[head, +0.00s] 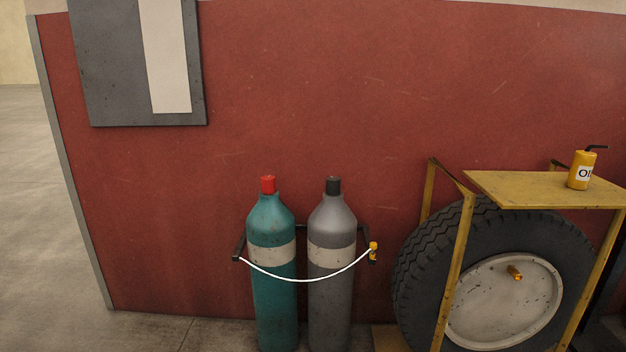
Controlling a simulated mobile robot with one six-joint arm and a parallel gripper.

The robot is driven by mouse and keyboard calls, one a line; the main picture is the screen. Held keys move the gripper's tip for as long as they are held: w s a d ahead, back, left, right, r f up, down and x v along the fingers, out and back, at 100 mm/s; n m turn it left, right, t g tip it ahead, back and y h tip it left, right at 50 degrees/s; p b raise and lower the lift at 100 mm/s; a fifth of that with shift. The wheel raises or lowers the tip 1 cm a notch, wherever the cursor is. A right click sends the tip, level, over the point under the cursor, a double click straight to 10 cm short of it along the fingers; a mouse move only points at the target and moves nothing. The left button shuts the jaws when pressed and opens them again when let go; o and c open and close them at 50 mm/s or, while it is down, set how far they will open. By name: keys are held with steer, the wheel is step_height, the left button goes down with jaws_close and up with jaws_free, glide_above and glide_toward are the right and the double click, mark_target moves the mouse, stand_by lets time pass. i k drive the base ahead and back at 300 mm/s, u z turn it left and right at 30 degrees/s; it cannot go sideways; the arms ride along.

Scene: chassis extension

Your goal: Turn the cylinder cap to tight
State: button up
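Two gas cylinders stand upright side by side against the red wall in the head view. The left one is a teal cylinder (271,225) with a pale band and a red cap (268,185) on top. The right one is a grey cylinder (332,220) with a pale band and a black cap (333,185). I cannot tell how tight either cap is. A white cord (302,280) hangs across the front of both cylinders from a dark bracket (238,249). My gripper is not in view.
A yellow metal stand (500,186) with a large tyre (428,250) is to the right, with a yellow oil can (582,170) on top. A grey panel (110,65) hangs on the red wall (330,80). Open floor (40,220) shows at left.

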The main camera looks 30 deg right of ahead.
mark_target(334, 183)
steer(key=u, duration=0.15)
steer(key=i, duration=1.5)
steer(key=z, duration=0.4)
